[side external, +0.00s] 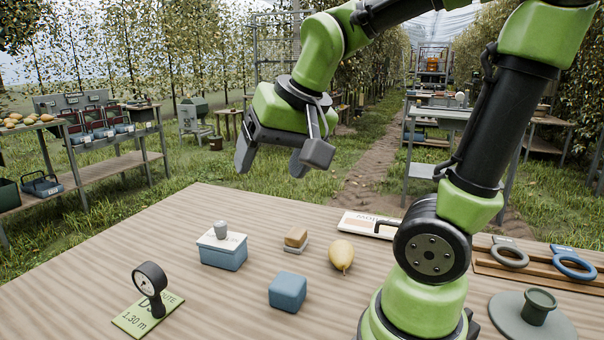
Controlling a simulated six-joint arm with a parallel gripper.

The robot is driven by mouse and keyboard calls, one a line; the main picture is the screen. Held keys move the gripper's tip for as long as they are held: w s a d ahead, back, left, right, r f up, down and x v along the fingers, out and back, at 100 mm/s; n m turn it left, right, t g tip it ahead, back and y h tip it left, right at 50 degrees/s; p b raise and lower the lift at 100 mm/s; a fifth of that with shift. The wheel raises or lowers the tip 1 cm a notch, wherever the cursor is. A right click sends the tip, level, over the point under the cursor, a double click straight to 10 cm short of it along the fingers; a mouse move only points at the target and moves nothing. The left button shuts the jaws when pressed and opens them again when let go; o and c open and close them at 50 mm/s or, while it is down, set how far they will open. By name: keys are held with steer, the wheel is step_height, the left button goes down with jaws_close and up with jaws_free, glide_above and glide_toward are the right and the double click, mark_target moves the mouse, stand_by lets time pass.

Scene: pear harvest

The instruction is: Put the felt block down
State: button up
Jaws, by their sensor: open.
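My gripper (272,162) is open and empty, held well above the back of the wooden table. Below it, a small block with a tan top and a grey lower layer (295,238) rests on the table. A plain blue block with rounded edges (287,292) lies nearer the front. Either could be the felt block; I cannot tell which from its surface. Both sit flat on the table, apart from my gripper and from each other.
A blue box with a white top and grey knob (222,251) stands left of the tan block. A yellow pear (341,254) lies right of it. The table's (110,255) left part is clear.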

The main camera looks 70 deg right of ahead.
steer(key=s+a+n+t+y, duration=0.1)
steer(key=s+a+n+y, duration=0.1)
steer(key=s+a+n, duration=0.2)
steer(key=shift+s+a+r+t+y, duration=0.3)
steer(key=shift+s+a+r+y, duration=0.1)
steer(key=shift+s+a, duration=0.7)
steer(key=shift+s+d, duration=0.15)
